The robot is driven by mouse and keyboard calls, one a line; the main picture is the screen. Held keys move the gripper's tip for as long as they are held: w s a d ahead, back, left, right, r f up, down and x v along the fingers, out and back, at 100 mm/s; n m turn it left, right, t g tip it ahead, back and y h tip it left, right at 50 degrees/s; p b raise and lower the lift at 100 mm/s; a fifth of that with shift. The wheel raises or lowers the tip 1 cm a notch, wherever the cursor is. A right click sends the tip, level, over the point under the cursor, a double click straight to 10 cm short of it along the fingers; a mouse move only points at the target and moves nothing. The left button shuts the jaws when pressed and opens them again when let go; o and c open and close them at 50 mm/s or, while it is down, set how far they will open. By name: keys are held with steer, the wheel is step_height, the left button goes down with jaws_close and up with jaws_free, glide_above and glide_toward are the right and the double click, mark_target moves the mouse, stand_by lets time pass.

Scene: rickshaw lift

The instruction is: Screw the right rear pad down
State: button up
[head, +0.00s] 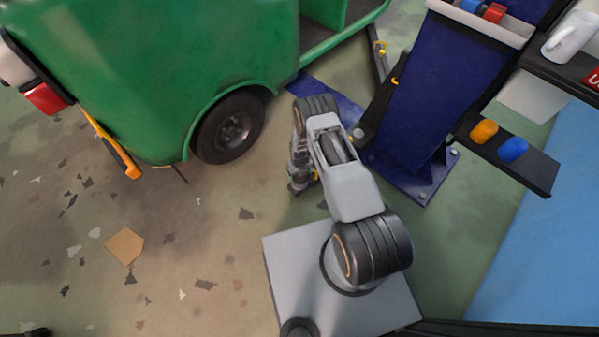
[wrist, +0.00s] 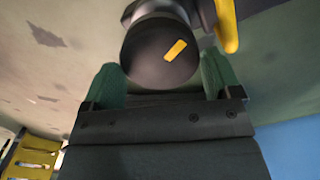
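A dark round knob-like part (wrist: 150,62) with a yellow stripe on its face fills the upper middle of the wrist view. I take it to be the pad. My gripper (wrist: 163,80) has its green fingers spread, one on each side of this part. I cannot tell whether the fingers touch it or stand just clear. In the head view my gripper (head: 301,183) is low beside the blue lift base and mostly hidden by my arm. The pad cannot be made out there. The green rickshaw (head: 175,70) stands at the upper left, its black wheel (head: 233,127) near my arm.
The blue lift post (head: 430,95) stands right of my arm, with a dark shelf (head: 515,160) holding an orange and a blue piece. A white mug (head: 570,38) sits on a higher shelf. A yellow bar (head: 118,155) juts out at left. The lower-left floor is mostly clear.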

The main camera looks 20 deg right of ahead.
steer(key=shift+o, duration=1.3)
steer(key=shift+r, duration=0.1)
step_height(320, 180, up, 14)
steer(key=p, duration=0.4)
steer(key=shift+p, duration=0.4)
steer(key=shift+d+f, duration=0.1)
steer(key=shift+f, duration=0.15)
